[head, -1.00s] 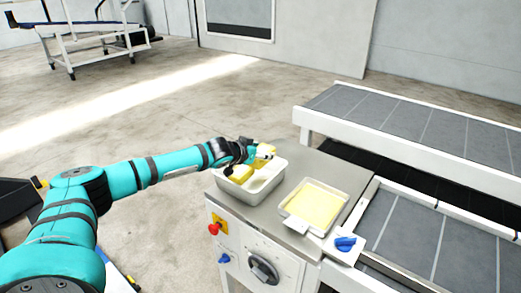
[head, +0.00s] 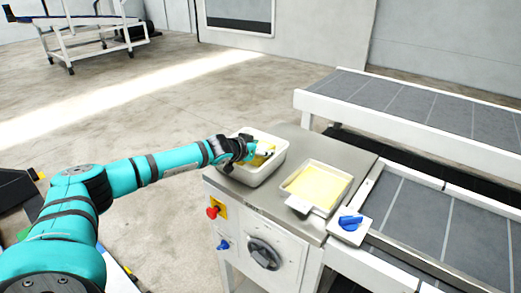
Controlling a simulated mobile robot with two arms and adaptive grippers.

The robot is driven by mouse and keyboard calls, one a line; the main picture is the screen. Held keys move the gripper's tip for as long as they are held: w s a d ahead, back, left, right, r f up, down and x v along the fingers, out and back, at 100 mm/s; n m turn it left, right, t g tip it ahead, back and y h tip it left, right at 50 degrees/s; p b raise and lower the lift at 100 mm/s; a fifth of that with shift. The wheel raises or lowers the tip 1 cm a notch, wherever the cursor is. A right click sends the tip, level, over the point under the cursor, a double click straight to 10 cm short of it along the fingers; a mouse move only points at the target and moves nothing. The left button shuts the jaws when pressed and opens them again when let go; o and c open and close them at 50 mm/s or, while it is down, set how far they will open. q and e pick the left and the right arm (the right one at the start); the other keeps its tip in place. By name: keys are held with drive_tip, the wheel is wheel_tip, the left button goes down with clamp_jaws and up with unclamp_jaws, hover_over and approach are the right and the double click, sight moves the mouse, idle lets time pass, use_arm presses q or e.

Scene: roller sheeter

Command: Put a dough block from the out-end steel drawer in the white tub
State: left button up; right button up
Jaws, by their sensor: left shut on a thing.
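The white tub (head: 256,178) stands on the left part of the steel machine top. My left gripper (head: 262,152) reaches over its rim from the left, with its fingers at the tub's opening. It is shut on a yellow dough block (head: 260,159), which is partly hidden by the fingers. I cannot tell whether the block touches the tub's floor. The near left inside of the tub is hidden by the gripper. I cannot make out the out-end steel drawer. My right gripper is not in view.
A shallow tray (head: 347,183) with a flat yellow layer lies right of the tub on the steel top (head: 291,137). A blue knob (head: 350,223) sits near it. Grey conveyor belts (head: 428,230) run off to the right. The front panel has a red knob (head: 212,212) and a black dial (head: 263,253).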

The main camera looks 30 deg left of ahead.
use_arm(q)
drive_tip(key=o, duration=1.5)
drive_tip(key=shift+c, duration=0.2)
drive_tip(key=shift+s, duration=0.1)
drive_tip(key=v, duration=1.2)
drive_tip(key=shift+a, duration=0.1)
